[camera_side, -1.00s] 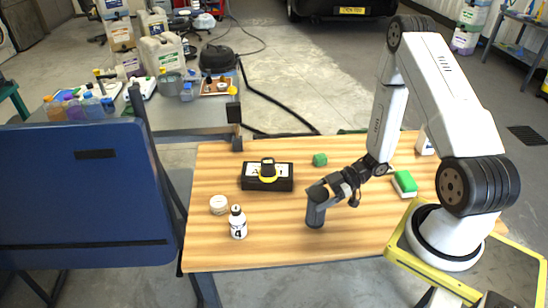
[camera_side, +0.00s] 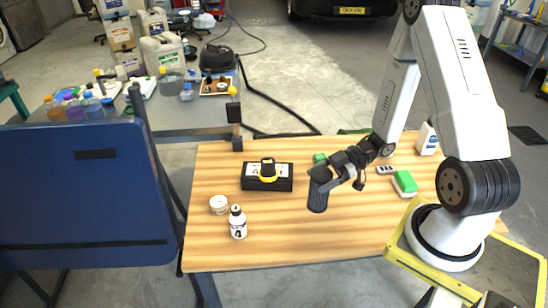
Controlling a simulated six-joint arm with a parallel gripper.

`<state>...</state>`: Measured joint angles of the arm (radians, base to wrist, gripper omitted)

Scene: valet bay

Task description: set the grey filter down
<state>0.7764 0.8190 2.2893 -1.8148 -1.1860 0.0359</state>
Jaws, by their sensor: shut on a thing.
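The grey filter (camera_side: 318,196) is a dark grey upright cylinder near the middle of the wooden table (camera_side: 285,235). My gripper (camera_side: 327,177) comes in from the right and is shut on its upper part. The filter appears to be held a little above the tabletop; the gap under it is hard to judge. The far fingertip is partly hidden by the filter.
A black box with a yellow item (camera_side: 267,178) stands to the left. A white jar (camera_side: 219,205) and a white bottle (camera_side: 238,222) are front left. The front middle is clear.

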